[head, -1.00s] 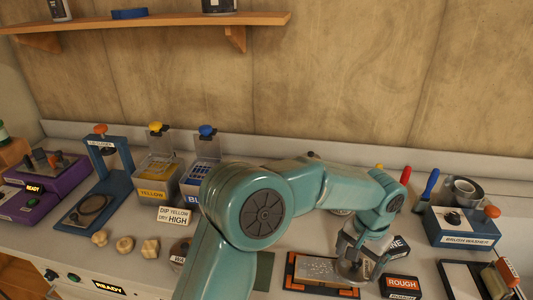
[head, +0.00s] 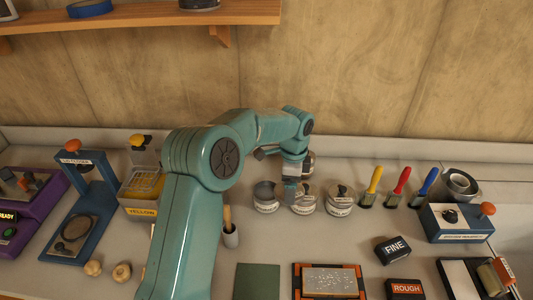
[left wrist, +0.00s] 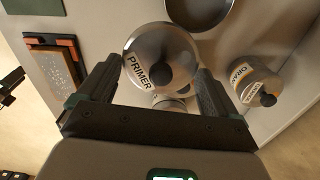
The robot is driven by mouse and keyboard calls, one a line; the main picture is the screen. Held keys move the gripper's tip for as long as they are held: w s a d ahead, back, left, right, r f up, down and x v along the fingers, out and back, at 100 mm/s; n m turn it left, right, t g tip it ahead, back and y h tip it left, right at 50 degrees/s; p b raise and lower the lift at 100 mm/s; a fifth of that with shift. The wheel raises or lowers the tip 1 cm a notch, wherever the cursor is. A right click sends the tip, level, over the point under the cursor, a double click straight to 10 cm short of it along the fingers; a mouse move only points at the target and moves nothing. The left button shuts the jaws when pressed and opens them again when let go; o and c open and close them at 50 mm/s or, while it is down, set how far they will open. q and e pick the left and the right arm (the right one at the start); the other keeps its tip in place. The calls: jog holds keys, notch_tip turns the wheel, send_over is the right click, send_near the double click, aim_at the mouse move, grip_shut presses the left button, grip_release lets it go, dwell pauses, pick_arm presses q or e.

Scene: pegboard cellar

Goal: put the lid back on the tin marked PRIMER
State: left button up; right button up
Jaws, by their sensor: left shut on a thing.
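The tin marked PRIMER (left wrist: 137,73) shows its label in the left wrist view, below a round silver lid with a black knob (left wrist: 160,75). My left gripper (left wrist: 155,75) is shut on this lid, with one finger on each side. In the head view my left gripper (head: 293,188) points down at the middle tin (head: 304,208) of the front row. I cannot tell whether the lid touches the rim or hangs just above it.
Yellow, red and blue brushes (head: 398,187) stand further right. An orange-framed tray (head: 330,294) lies in front.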

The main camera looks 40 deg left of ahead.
pick_arm(q)
jog(key=s+a+r+m+p, duration=0.2)
jog(key=a+m, duration=0.2)
jog(key=a, duration=0.3)
jog(key=shift+m, duration=0.6)
jog(key=f+b, duration=0.2)
jog(key=f, duration=0.1)
jog(key=f+b, duration=0.1)
jog(key=f, duration=0.1)
jog(key=shift+w+a+b, duration=0.35)
jog(key=shift+b, duration=0.05)
jog(key=shift+s+f+b, duration=0.15)
jog(key=shift+f+b, duration=0.2)
jog(key=shift+f, duration=0.25)
pick_arm(e)
jog(key=shift+s+d+f, duration=0.1)
jog(key=shift+d+f, duration=0.05)
jog(key=shift+f, duration=0.4)
jog(key=shift+r, duration=0.2)
pick_arm(q)
jog(key=shift+f, duration=0.2)
